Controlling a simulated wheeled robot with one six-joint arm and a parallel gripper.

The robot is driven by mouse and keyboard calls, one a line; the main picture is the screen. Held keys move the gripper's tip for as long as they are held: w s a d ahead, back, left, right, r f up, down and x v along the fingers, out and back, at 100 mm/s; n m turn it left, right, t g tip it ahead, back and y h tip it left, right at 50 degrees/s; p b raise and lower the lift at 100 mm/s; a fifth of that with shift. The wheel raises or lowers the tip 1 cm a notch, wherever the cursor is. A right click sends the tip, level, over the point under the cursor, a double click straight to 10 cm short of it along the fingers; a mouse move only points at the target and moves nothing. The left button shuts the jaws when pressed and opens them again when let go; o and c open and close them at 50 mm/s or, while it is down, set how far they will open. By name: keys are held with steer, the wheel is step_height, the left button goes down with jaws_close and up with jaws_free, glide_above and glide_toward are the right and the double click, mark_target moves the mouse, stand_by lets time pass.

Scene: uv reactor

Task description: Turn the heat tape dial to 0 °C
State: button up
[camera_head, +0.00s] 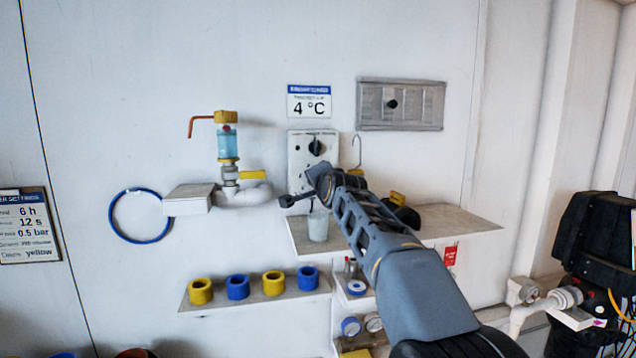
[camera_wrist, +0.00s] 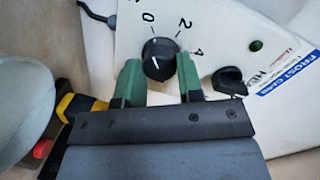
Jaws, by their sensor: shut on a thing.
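The round black dial (camera_wrist: 160,50) is on a white control panel (camera_wrist: 130,30) in the wrist view. The marks 0, 2 and 4 run around its far side. A short pale line shows on the dial's face, but I cannot tell surely which setting it points to. My gripper (camera_wrist: 158,64) has a green finger on each side of the dial and is shut on it. In the head view, the panel (camera_head: 299,150) hangs on the wall with a black knob at its top. My arm covers part of the area beside it. A sign above (camera_head: 309,104) reads 4 °C.
A second black knob (camera_wrist: 230,80) and a green lamp (camera_wrist: 256,46) are beside the dial. A pale cup (camera_wrist: 22,85) is close on the left. In the head view, a shelf (camera_head: 465,222) and a pipe with a yellow valve (camera_head: 252,175) flank the panel.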

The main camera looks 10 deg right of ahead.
steer(key=o, duration=0.9)
steer(key=shift+s, duration=0.1)
steer(key=s+b, duration=0.2)
steer(key=s, duration=0.2)
steer(key=s+r+b, duration=0.1)
steer(key=s+b, duration=0.1)
steer(key=s, duration=0.3)
steer(key=s+b, duration=0.1)
steer(key=s, duration=0.3)
steer(key=shift+s+d+r+b, duration=0.25)
steer(key=shift+d+b, duration=0.05)
steer(key=shift+b, duration=0.1)
steer(key=s+f+n+g, duration=0.4)
steer(key=s+f, duration=0.3)
steer(key=f, duration=0.5)
steer(key=s+f+n+g, duration=0.4)
steer(key=s+f, duration=0.3)
steer(key=f, duration=0.6)
steer(key=s+f+n+g, duration=0.4)
steer(key=s+f, duration=0.3)
steer(key=f, duration=0.6)
steer(key=shift+s+a+f+h, duration=0.1)
steer(key=shift+s+a+h, duration=0.2)
steer(key=shift+s+a, duration=0.1)
